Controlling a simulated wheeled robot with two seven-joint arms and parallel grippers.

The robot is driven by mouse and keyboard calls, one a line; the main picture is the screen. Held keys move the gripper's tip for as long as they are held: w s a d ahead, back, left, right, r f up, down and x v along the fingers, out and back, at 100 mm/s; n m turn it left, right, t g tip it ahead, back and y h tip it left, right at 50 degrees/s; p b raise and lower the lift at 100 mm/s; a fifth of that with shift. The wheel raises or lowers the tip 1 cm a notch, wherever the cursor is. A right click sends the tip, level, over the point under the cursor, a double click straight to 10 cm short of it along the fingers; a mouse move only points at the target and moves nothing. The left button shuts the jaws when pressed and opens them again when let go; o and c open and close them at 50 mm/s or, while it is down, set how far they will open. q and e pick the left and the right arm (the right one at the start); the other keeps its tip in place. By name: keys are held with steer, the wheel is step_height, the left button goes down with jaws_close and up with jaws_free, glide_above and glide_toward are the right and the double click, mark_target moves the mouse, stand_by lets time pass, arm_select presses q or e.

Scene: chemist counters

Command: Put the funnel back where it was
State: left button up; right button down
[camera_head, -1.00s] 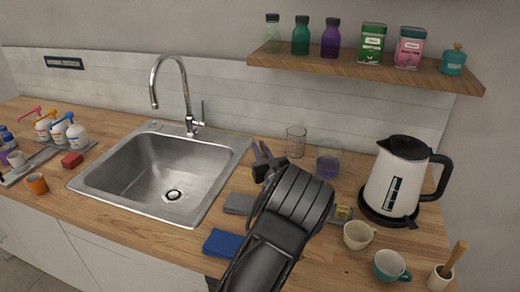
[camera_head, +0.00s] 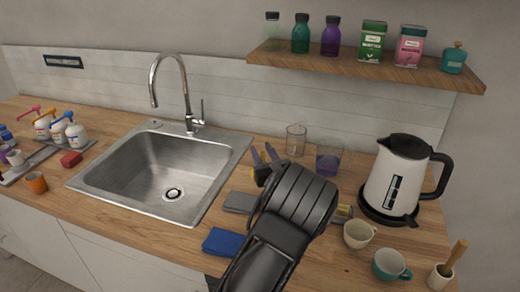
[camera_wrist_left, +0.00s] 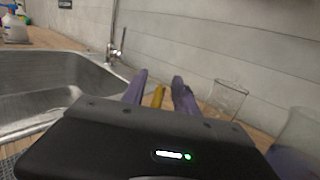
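My left gripper (camera_head: 264,156) reaches over the counter right of the sink, with its purple fingers spread apart. The fingers also show in the left wrist view (camera_wrist_left: 159,88), with a gap between them. A narrow yellow piece (camera_wrist_left: 157,97) shows in that gap, with space visible on either side. No other funnel is clearly visible. My right gripper is not in view.
A clear glass beaker (camera_head: 296,141) and a beaker of purple liquid (camera_head: 328,160) stand just right of my gripper. The kettle (camera_head: 395,182) and cups (camera_head: 358,234) are farther right. A blue cloth (camera_head: 222,242) and grey pad (camera_head: 239,202) lie beside the sink (camera_head: 140,175).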

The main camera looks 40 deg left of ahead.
arm_select(q)
steer(key=b+v, duration=0.1)
steer(key=v, duration=0.9)
steer(key=shift+r, duration=0.1)
stand_by(1.4)
